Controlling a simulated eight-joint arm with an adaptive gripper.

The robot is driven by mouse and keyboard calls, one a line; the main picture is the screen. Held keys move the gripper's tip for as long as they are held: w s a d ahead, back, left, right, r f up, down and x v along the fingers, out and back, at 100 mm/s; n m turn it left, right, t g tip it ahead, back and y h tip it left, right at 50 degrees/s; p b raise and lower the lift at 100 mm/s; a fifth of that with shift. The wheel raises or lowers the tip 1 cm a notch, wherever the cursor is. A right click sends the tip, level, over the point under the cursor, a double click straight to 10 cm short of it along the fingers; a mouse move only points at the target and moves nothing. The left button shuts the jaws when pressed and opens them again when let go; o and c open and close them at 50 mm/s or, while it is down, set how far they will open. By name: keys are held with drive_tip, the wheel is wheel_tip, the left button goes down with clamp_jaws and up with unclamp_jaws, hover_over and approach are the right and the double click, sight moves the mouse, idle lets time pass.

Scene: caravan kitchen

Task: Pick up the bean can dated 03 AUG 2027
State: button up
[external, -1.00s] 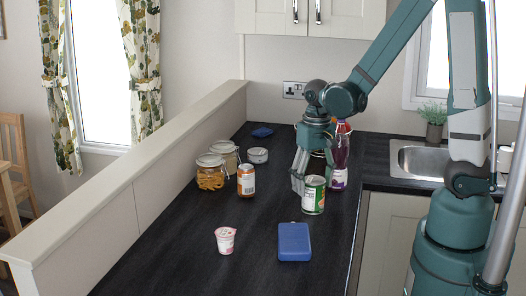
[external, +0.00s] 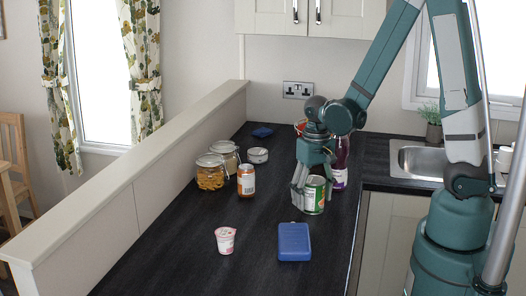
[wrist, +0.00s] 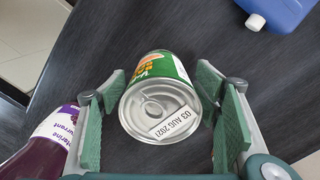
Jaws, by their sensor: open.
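The bean can (external: 314,196) stands on the dark counter, with a green and white label and a silver lid. In the wrist view the bean can (wrist: 160,100) shows its lid with a date label reading 03 AUG 2027, the last digit hard to read. My gripper (external: 305,205) points down at the can. In the wrist view my gripper (wrist: 160,112) is open, with one green-padded finger on each side of the can. A gap shows between the can and the left finger; the right finger is close to the can, and I cannot tell whether it touches.
A purple bottle (external: 341,165) stands right behind my gripper. A blue container (external: 294,242) lies in front, with a pink-white yogurt cup (external: 225,240) left of it. An orange jar (external: 246,180), glass jars (external: 210,172) and a small tin (external: 257,155) stand left. The middle counter is clear.

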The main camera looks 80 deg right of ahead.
sight(314, 180)
drive_tip(key=shift+c, duration=0.4)
drive_tip(key=c, duration=1.1)
drive_tip(key=shift+r, duration=0.1)
drive_tip(key=shift+c, duration=0.2)
drive_tip(key=shift+r+p, duration=0.45)
drive_tip(key=shift+r, duration=4.45)
